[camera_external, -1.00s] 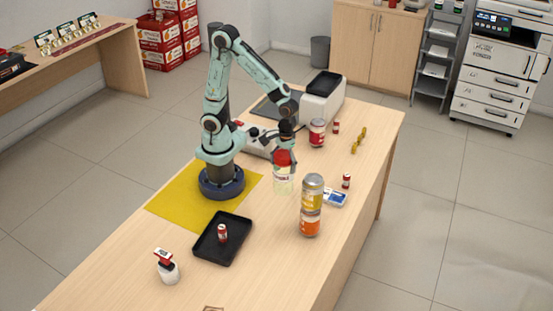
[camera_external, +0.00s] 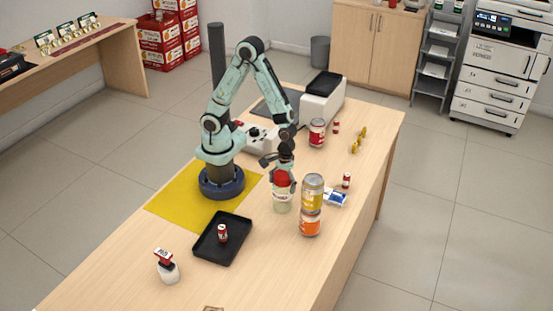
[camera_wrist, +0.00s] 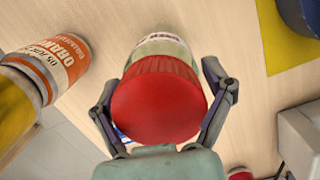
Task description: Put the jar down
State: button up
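The jar (camera_external: 281,200), pale with a red lid, stands upright on the counter, just left of the stacked cans. In the wrist view its red lid (camera_wrist: 158,105) fills the middle and hides most of its body. My gripper (camera_external: 281,178) is over the jar from above. In the wrist view my gripper (camera_wrist: 160,72) has its two fingers spread on either side of the lid, with small gaps beside the jar.
A yellow can (camera_external: 313,190) stands on an orange can (camera_external: 310,224), close right of the jar. A blue-white packet (camera_external: 336,198) lies behind them. A black tray (camera_external: 205,252) holds a small red bottle (camera_external: 222,233). Counter in front of the jar is clear.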

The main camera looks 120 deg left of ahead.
dwell(0.3)
jog(key=r, duration=0.3)
jog(key=a+r, duration=0.1)
jog(key=r, duration=0.7)
jog(key=shift+w+a+r, duration=0.15)
jog(key=shift+w, duration=0.05)
jog(key=shift+s+r, duration=0.1)
jog(key=shift+r, duration=0.3)
jog(key=shift+s+a+r+m+y, duration=0.1)
jog(key=shift+s+r+m+y, duration=0.4)
jog(key=shift+s+m, duration=1.8)
jog(key=shift+s+a+r+m+y, duration=0.2)
jog(key=shift+s+r+m, duration=0.6)
jog(key=shift+s+m, duration=1.4)
jog(key=shift+s+d+r+m+y, duration=0.1)
jog(key=shift+s+r+m+y, duration=0.45)
jog(key=shift+s+m, duration=1.75)
jog(key=shift+w+r+m, duration=0.1)
jog(key=shift+w+m, duration=0.4)
jog(key=shift+w, duration=0.1)
